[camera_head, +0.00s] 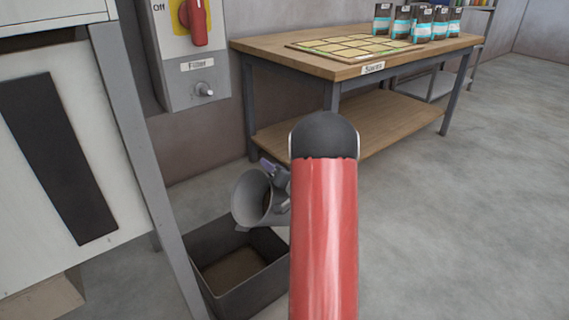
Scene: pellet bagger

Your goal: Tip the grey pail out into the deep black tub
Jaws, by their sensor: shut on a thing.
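The grey pail (242,200) is tilted on its side over the deep black tub, its open mouth facing left and toward the camera. The inside of the pail looks dark, and I cannot tell whether anything is in it. My gripper (272,172) is at the pail's upper right edge and shut on it; my red arm hides part of the gripper and the pail's right side. The deep black tub (262,292) stands on the floor below, with a brownish layer in its bottom. The arm covers the tub's right end.
A machine frame with a grey post (135,150) stands close left of the tub. A control box (190,75) with a red switch is on the wall behind. A wooden table (290,58) holds a gridded board and several bags. Floor at right is clear.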

